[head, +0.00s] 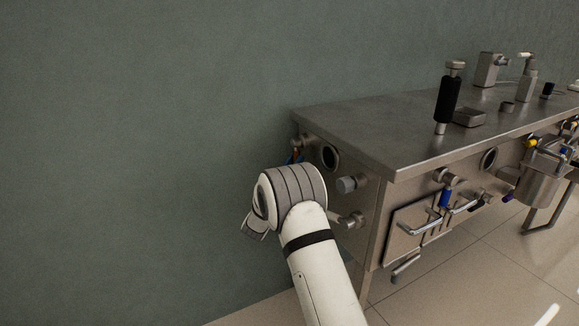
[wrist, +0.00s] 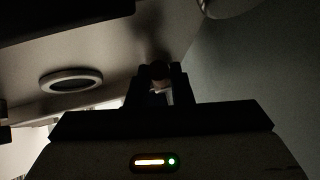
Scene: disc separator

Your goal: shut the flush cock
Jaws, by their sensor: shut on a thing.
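My gripper (wrist: 157,88) shows in the wrist view, its two dark fingers close together on a small, dark, brownish rounded part. I take this part to be the flush cock (wrist: 158,70), but the picture is too dark to show its shape or how far it is turned. In the head view my white arm covers the gripper.
The steel cabinet (head: 345,128) stands close to the green wall (head: 150,130). A round port (head: 329,156) and a stubby grey fitting (head: 350,184) stick out of its end near my arm. Tiled floor (head: 460,265) is clear in front.

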